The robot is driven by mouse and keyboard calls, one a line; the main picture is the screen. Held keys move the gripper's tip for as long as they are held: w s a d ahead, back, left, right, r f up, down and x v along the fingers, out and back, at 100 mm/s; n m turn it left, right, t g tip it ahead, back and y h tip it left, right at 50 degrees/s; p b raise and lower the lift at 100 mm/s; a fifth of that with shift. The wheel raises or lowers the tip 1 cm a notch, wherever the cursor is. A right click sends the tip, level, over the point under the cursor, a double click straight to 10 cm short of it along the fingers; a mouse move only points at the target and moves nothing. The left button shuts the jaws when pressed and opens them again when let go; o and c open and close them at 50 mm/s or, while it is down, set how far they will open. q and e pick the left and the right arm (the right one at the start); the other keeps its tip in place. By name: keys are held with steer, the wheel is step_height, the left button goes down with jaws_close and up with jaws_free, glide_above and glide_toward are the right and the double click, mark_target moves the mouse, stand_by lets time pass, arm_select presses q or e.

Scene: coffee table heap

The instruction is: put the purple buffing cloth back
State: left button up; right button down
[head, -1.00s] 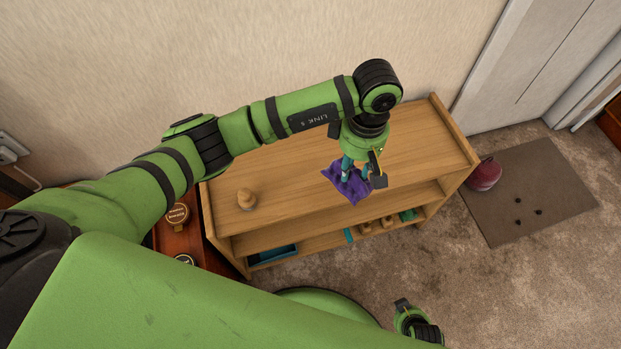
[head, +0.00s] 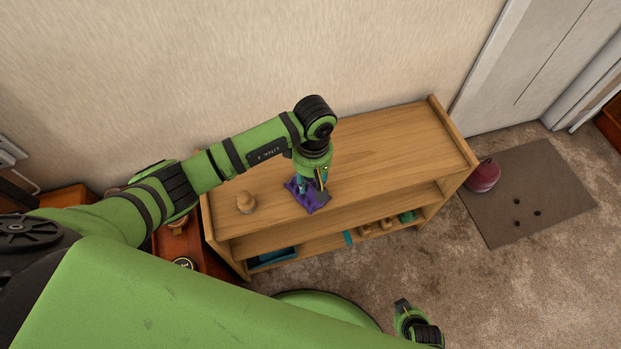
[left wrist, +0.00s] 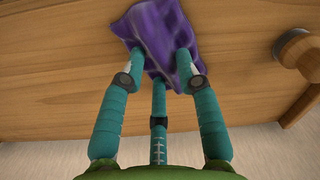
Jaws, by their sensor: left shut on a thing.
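The purple buffing cloth (head: 313,198) is crumpled in my left gripper (head: 310,186), at the top board of the wooden shelf unit (head: 385,143). My left gripper points down and is shut on the cloth. In the left wrist view the cloth (left wrist: 160,32) spreads beyond the teal fingers (left wrist: 165,75), over the wooden board. I cannot tell whether the cloth touches the board. My right gripper is not clearly in view.
The right part of the top board is bare. Lower shelves hold a blue tray (head: 272,257), a green item (head: 407,216) and small brown items (head: 375,226). A red-brown cabinet (head: 200,257) with round tins stands left. A dark red shoe (head: 483,177) lies by the doormat (head: 530,200).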

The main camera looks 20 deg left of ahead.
arm_select(q)
steer(key=shift+f, duration=0.1)
steer(key=o, duration=1)
arm_select(e)
steer(key=shift+s+f, duration=0.1)
steer(key=shift+s, duration=0.35)
arm_select(q)
steer(key=shift+r, duration=0.5)
steer(key=r, duration=0.7)
steer(key=r+p, duration=0.1)
steer(key=r, duration=0.3)
steer(key=shift+w+d+r, duration=0.15)
steer(key=shift+w, duration=0.15)
arm_select(e)
steer(key=shift+w+d+t, duration=0.2)
steer(key=shift+w+t, duration=0.1)
steer(key=shift+w, duration=0.35)
steer(key=shift+s, duration=0.1)
